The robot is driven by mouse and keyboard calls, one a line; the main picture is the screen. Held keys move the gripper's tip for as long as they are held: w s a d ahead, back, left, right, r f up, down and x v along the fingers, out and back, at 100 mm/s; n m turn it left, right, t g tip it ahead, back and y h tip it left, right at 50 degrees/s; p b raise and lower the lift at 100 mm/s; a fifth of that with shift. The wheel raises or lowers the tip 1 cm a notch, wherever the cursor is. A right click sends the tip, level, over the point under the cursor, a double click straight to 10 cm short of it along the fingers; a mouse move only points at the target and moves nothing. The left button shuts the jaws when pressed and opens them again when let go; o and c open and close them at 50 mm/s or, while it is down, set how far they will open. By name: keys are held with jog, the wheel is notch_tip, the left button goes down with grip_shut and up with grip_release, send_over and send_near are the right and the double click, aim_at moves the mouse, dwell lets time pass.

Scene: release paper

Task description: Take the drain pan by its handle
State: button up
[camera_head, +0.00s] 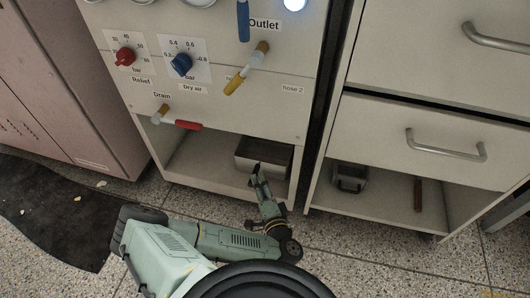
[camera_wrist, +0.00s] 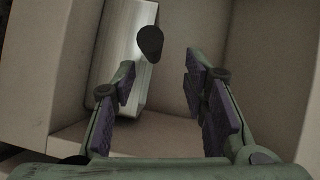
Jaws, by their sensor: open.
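The drain pan (camera_head: 262,147) is a metal box in the open lower bay of the panel cabinet, at the right side of that bay. My gripper (camera_head: 257,171) is in front of it and hides part of its front. In the wrist view, the pan (camera_wrist: 118,45) shows as a brushed metal body behind my left finger. Its dark, rounded handle (camera_wrist: 150,43) points toward the camera. My gripper (camera_wrist: 160,65) is open and empty, with the handle ahead of the gap, nearer the left fingertip. I cannot tell how far the handle is from the fingertips.
The bay's shelf (camera_head: 190,168) is bare left of the pan. A red drain valve handle (camera_head: 188,125) sticks out above. A cabinet (camera_head: 375,115) on the right holds a dark box (camera_head: 349,178) and a brown object (camera_head: 418,194). A dark mat (camera_head: 60,215) lies at left.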

aim_at(255, 170)
jog(key=b+x, duration=0.1)
jog(key=x, duration=0.2)
jog(key=f+x, duration=0.1)
jog(key=x, duration=0.2)
jog(key=shift+b, duration=0.35)
jog(key=shift+w+a, duration=0.15)
jog(key=shift+w, duration=0.25)
jog(key=shift+c, duration=0.5)
grip_shut()
jog(key=shift+r, duration=0.15)
